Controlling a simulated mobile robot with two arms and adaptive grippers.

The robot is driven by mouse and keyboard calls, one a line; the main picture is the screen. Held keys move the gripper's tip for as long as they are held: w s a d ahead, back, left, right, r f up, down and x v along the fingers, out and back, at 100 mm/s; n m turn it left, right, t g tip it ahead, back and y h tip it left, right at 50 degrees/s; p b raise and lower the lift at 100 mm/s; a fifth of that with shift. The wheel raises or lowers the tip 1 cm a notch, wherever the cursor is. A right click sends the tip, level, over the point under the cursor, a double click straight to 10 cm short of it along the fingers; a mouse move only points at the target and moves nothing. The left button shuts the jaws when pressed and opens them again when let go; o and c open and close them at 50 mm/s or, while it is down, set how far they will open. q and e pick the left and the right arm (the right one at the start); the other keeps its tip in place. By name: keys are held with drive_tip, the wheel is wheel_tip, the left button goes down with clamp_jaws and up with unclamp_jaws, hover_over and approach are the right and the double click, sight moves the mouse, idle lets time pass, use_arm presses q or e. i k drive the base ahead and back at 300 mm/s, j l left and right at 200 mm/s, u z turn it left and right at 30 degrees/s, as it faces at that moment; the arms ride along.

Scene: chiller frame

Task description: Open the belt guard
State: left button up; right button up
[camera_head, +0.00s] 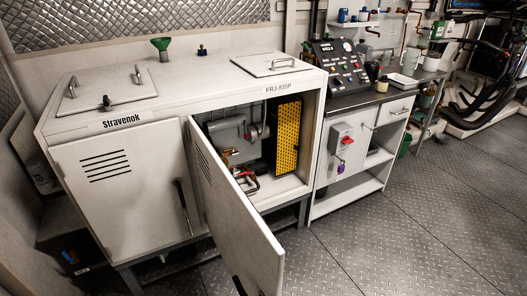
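The white chiller frame (210,82) stands left of centre. Its right-hand door (235,205) is swung open toward me, with a dark handle at its lower end. Inside the opened bay, a yellow perforated panel (287,135), likely the belt guard, stands upright at the right side. Grey machinery (228,130) with a round part and pipes sits left of the panel. The door hides the lower left of the bay. I cannot tell for sure whether the guard is latched. Neither of my grippers shows in this view.
The left door (122,190) is closed, with a dark vertical handle. Hoses hang at the far right. The metal floor (420,215) in front is clear.

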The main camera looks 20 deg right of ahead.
sight(289, 114)
drive_tip(key=l+u, duration=0.4)
drive_tip(key=i+l+u, duration=0.1)
drive_tip(key=l+u, duration=0.5)
drive_tip(key=u, duration=0.15)
